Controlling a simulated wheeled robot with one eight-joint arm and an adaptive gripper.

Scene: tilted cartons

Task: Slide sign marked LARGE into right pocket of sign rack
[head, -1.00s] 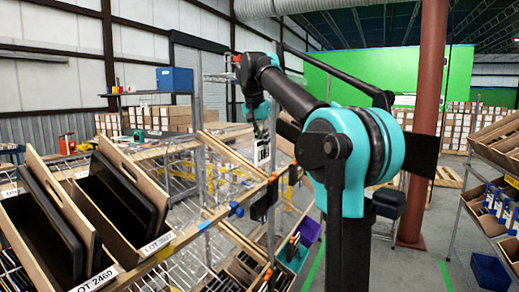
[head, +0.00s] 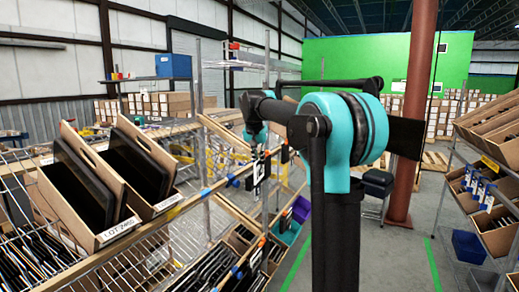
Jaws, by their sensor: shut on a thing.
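My gripper (head: 256,149) is at the end of my arm, near the middle of the head view. It is shut on a small white sign with dark markings (head: 261,171), which hangs upright below it. The lettering is too small to read. Small dark holders on the shelf rail, possibly the sign rack (head: 250,183), are close beside and behind the sign. I cannot tell their pockets apart, nor whether the sign touches them.
Tilted cartons with black contents (head: 118,222) stand on the wire shelf at left. More bins (head: 285,228) sit lower on the shelving below my gripper. A red-brown column (head: 413,120) and another carton shelf (head: 490,150) are at right.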

